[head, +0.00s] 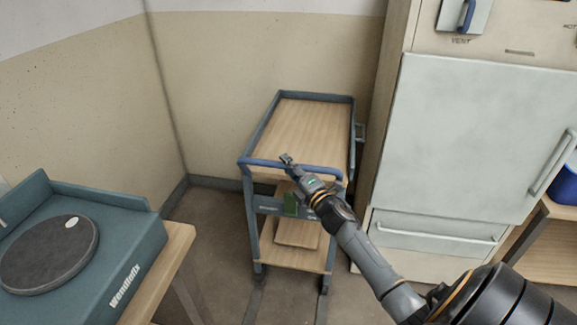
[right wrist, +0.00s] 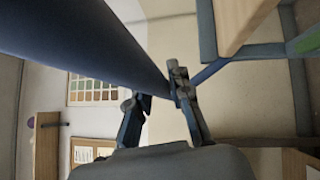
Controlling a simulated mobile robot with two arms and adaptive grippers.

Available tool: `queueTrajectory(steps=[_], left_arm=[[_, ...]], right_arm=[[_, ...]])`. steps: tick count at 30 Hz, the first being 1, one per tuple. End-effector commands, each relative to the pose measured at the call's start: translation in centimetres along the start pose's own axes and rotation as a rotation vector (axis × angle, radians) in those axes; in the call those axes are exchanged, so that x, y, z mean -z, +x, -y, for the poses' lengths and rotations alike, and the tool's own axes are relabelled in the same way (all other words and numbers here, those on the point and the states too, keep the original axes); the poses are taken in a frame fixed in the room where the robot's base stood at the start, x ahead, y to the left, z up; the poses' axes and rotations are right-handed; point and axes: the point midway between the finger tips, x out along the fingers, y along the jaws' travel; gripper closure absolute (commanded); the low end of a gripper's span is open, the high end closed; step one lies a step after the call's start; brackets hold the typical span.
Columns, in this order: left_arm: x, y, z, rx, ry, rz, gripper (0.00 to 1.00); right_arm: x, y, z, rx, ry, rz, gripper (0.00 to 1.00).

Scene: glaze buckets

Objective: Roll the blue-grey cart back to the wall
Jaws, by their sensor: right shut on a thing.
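The blue-grey cart (head: 300,115) stands upright between the room corner and the pale cabinet, its far end toward the back wall (head: 260,50). Its wooden top is bare. I cannot tell whether its far end touches the wall. My right gripper (head: 287,159) is shut on the cart's blue push handle (head: 320,168) at the near end. In the right wrist view the handle (right wrist: 95,45) runs diagonally to the fingers (right wrist: 160,98). My left gripper is out of view.
A pale cabinet (head: 470,130) with a door and drawer stands close to the cart's right. A teal wheel unit (head: 130,250) with a dark round disc sits on a wooden table at left. A blue bucket (head: 566,180) is at the right edge. Floor left of the cart is clear.

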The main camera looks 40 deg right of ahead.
Motion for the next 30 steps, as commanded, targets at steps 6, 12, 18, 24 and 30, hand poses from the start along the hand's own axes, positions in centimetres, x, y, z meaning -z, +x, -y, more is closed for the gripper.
queueTrajectory(steps=[6, 12, 18, 24, 30], left_arm=[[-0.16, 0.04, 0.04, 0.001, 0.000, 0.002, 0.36], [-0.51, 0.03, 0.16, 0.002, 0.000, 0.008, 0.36], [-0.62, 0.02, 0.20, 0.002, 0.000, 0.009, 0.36], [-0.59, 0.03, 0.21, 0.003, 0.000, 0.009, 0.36], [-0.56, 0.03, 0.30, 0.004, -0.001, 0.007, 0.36]], right_arm=[[-0.06, -0.05, 0.17, 0.004, 0.001, 0.002, 1.00], [-0.18, -0.01, 0.08, 0.003, 0.000, 0.004, 1.00], [-0.23, 0.03, 0.00, 0.001, -0.001, 0.005, 0.65], [-0.08, -0.01, 0.08, 0.002, 0.000, 0.002, 0.57], [-0.01, -0.40, 0.20, 0.004, 0.000, 0.001, 0.57]])
